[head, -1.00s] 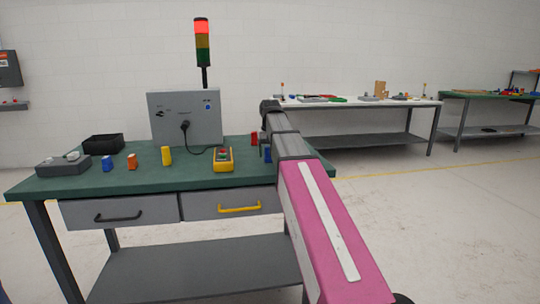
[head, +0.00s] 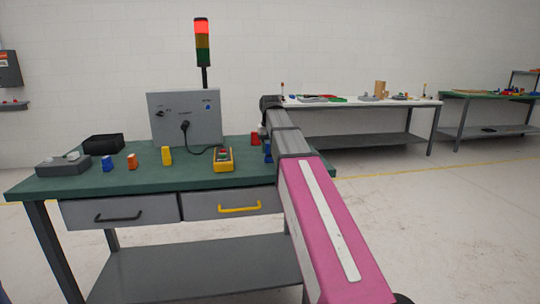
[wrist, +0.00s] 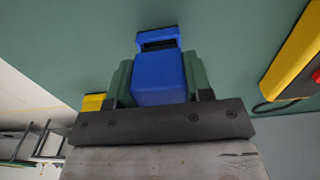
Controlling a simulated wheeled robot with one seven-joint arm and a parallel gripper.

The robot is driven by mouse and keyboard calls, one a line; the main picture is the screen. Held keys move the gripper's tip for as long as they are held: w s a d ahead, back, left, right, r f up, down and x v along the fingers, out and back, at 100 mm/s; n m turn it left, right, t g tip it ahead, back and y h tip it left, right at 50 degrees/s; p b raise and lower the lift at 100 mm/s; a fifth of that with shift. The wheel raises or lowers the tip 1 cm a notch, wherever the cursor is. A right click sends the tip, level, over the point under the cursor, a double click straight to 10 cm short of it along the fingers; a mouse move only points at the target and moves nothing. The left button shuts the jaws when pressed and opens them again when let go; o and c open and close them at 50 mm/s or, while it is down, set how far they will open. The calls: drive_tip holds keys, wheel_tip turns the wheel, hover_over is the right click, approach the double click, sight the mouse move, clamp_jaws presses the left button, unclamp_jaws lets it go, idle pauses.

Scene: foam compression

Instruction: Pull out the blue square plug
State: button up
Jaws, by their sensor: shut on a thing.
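In the wrist view a blue square plug (wrist: 160,78) sits between the two green-padded fingers of my gripper (wrist: 160,92), which is shut on it. A second blue part (wrist: 157,35) with a dark slot shows just beyond the block. In the head view some blue (head: 268,155) shows at my arm's end, over the right part of the green table; the fingers are mostly hidden there. I cannot tell whether the plug is seated in anything or clear of the table.
The green bench (head: 60,183) also holds a smaller blue piece (head: 107,163), an orange piece (head: 132,161), a yellow piece (head: 167,156), and a yellow box with a red button (head: 223,159). A red piece (head: 255,139) stands beside my gripper. A grey panel (head: 200,105) with a cable stands behind.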

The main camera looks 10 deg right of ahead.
drive_tip(key=shift+r, duration=2.15)
